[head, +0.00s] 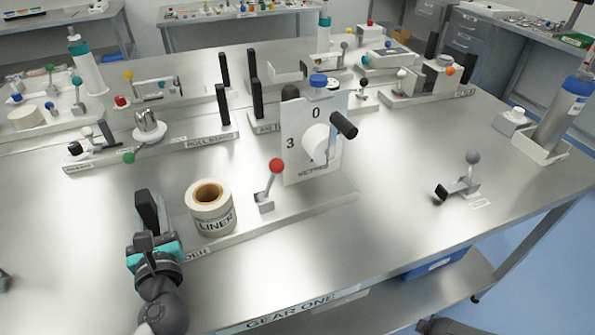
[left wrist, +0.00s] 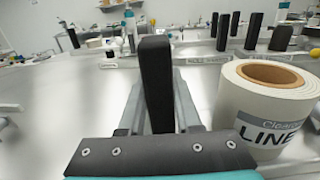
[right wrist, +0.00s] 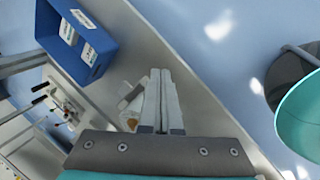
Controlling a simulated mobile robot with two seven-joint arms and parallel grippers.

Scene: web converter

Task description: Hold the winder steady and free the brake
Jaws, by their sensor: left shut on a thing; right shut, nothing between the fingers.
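The winder's long base plate (head: 300,222) lies near the table's front, its label partly hidden, ending in "DER". It carries a white liner roll (head: 210,208), a lever with a red knob (head: 277,166) leaning slightly right, and an upright dial panel (head: 298,118) showing 0 and 3. I cannot read which lever is the brake. My left gripper (left wrist: 155,125) is shut on a black upright post (left wrist: 155,80) at the plate's left end; the post also shows in the head view (head: 147,210). My right gripper (right wrist: 157,100) is shut and empty, over the table's edge area.
A grey-knobbed lever (head: 472,158) stands alone on the right. Other stations with black posts fill the back, including the roll stand (head: 210,140). A blue bin (head: 435,263) sits below the tabletop. The tabletop between the dial panel and the grey-knobbed lever is clear.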

